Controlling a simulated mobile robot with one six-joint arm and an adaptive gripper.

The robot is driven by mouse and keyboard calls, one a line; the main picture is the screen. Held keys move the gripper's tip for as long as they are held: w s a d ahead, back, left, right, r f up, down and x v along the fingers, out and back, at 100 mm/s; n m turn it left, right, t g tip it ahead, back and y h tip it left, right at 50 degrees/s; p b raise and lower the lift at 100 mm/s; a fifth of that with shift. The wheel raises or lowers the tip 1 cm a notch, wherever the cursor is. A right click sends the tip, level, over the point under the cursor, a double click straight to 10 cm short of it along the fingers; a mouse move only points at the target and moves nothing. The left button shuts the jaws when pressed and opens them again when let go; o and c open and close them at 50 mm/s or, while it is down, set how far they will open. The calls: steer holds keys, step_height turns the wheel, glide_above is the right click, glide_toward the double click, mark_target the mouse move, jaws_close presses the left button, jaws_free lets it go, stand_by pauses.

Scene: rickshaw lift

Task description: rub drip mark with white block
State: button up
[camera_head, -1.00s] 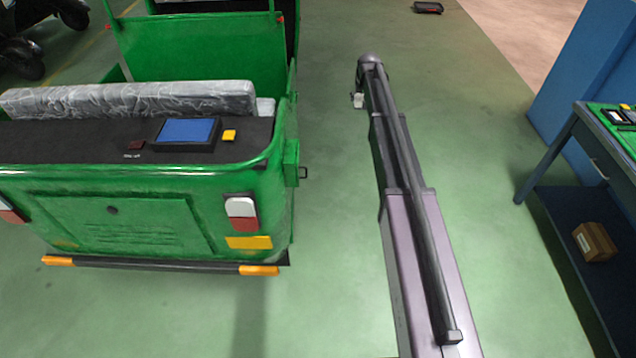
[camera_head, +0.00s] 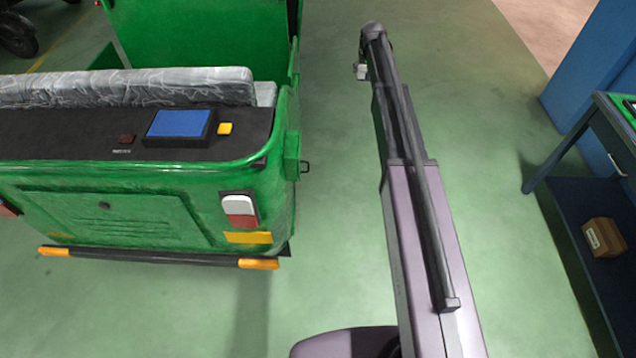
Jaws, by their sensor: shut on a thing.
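My gripper (camera_head: 361,70) is small and partly hidden at the far end of my long outstretched arm, over the green floor to the right of the rickshaw. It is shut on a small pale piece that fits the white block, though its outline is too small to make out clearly. The green rickshaw (camera_head: 130,215) stands at left with its rear panel facing me. My gripper is apart from it.
Floor between rickshaw and bench is clear apart from my arm.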

steer(key=shift+d, duration=0.15)
steer(key=shift+s+a+f+b, duration=0.25)
steer(key=shift+a+f+b, duration=0.05)
steer(key=shift+f+b, duration=0.45)
steer(key=s+a+f+m+t+y+b, duration=0.1)
steer(key=s+a+f+y+b, duration=0.4)
steer(key=f+b, duration=0.8)
steer(key=s+a+f+m+t+y+b, duration=0.1)
steer(key=s+a+f+y+b, duration=0.5)
steer(key=f+b, duration=0.8)
steer(key=s+a+f+m+t+y+b, duration=0.1)
steer(key=s+a+f+y+b, duration=0.4)
steer(key=f+b, duration=0.8)
steer(key=s+m+b, duration=0.1)
steer(key=s+b, duration=0.2)
steer(key=b, duration=1.5)
steer(key=shift+s+a+f+m, duration=0.2)
steer(key=shift+a+f+m, duration=0.15)
steer(key=shift+a+m, duration=0.05)
steer(key=shift+a, duration=0.15)
steer(key=shift+w+a, duration=0.1)
steer(key=shift+a, duration=2.7)
steer(key=shift+a, duration=0.95)
